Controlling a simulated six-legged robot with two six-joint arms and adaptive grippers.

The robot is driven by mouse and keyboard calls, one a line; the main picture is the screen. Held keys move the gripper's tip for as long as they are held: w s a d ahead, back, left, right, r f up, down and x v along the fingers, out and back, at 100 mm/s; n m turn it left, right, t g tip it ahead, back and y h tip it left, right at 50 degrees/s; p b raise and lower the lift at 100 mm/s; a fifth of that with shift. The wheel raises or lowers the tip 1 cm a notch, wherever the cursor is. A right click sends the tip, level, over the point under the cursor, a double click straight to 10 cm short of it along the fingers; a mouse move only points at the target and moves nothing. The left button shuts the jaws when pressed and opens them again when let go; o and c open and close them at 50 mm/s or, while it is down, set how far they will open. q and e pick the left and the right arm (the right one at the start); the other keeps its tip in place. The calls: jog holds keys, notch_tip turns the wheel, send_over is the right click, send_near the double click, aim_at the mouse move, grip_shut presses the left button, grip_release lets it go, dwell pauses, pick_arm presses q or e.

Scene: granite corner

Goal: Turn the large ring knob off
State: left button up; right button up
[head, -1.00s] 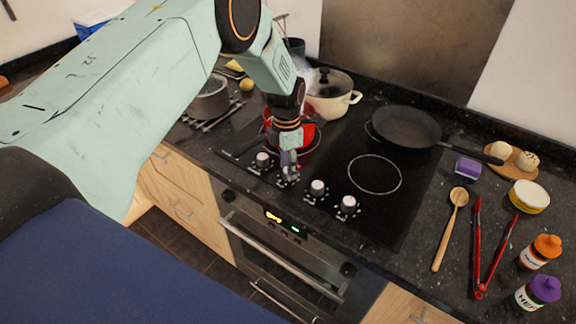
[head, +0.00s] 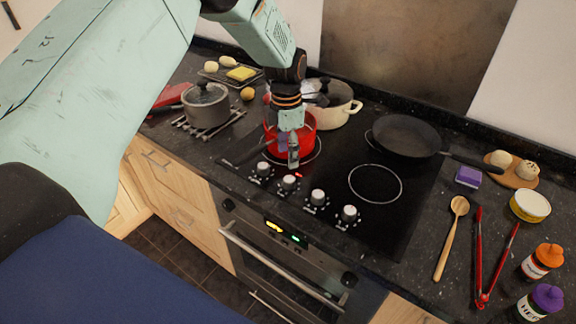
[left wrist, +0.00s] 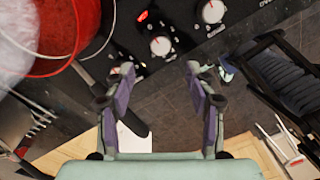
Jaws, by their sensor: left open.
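Several white knobs stand in a row along the hob's front edge: the first (head: 264,168), second (head: 289,182), third (head: 318,197) and fourth (head: 349,214) from the left. I cannot tell from labels which serves the large ring. A red light glows just behind the second knob, which also shows in the left wrist view (left wrist: 160,46). My left gripper (head: 293,160) is open and empty, above the hob between the red pot and the second knob, apart from it. Its open fingers (left wrist: 160,74) show in the left wrist view. My right gripper is out of view.
A red pot (head: 302,138) stands on the ring behind my gripper. A cream pot (head: 333,110), a dark pan (head: 405,132) and a bare ring (head: 375,182) are on the hob. A lidded grey pot (head: 207,106) sits left. The oven handle (head: 280,262) juts out in front.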

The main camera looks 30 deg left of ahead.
pick_arm(q)
notch_tip(320, 180, up, 4)
jog(key=shift+w+a+f, duration=0.1)
jog(key=shift+f, duration=0.05)
jog(key=shift+f, duration=0.1)
dwell(0.5)
